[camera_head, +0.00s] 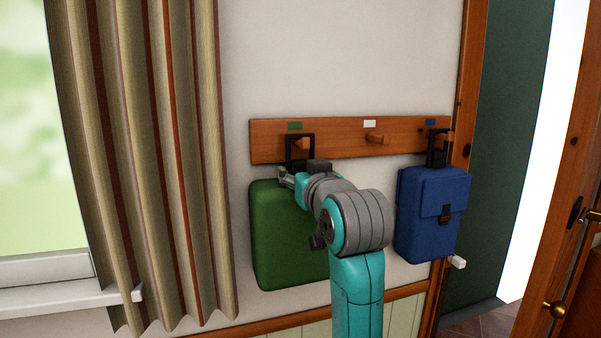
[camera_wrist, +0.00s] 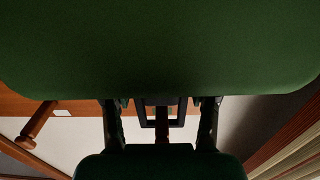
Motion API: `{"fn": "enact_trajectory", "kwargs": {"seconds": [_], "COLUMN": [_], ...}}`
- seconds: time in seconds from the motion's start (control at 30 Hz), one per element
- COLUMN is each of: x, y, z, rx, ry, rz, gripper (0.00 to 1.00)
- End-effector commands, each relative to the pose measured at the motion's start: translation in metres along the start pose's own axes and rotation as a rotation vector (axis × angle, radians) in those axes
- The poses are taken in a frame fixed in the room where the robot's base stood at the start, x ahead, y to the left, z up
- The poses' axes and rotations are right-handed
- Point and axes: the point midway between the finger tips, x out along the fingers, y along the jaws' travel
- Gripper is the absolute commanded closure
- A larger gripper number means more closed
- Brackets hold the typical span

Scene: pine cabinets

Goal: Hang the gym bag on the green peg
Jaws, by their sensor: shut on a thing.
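The green gym bag (camera_head: 280,240) hangs upright against the wall below the left end of the peg rail. Its black handle loop (camera_head: 289,152) frames the green peg (camera_head: 302,143), which sits under a green label. I cannot tell whether the loop's top rests on the peg. My gripper (camera_head: 287,175) is shut on the bag at the base of the loop; my arm hides the bag's right side. In the wrist view the bag (camera_wrist: 160,50) fills the top, and the loop (camera_wrist: 145,122) shows between my fingers (camera_wrist: 160,104), with the peg inside its outline.
The wooden rail (camera_head: 340,142) also carries a free middle peg (camera_head: 376,138) under a white label. A blue bag (camera_head: 427,215) hangs at its right end under a blue label. A striped curtain (camera_head: 150,150) hangs left; a door (camera_head: 560,220) stands at right.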

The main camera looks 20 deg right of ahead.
Motion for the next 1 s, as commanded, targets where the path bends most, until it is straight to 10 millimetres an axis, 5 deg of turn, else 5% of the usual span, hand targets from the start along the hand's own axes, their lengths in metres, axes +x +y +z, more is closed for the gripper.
{"fn": "enact_trajectory", "kwargs": {"seconds": [0.2,0.23,0.33,0.73,1.0], "x": [0.000,0.000,0.000,-0.004,-0.045], "y": [0.000,0.000,0.000,0.000,0.000], "z": [-0.001,-0.001,-0.001,0.000,0.000], "rx": [0.000,0.000,0.000,0.000,0.000], "ry": [0.003,0.003,0.003,-0.001,0.003], "rz": [0.000,0.000,0.000,0.000,0.000], "gripper": [1.00,0.34,0.12,0.12,0.12]}}
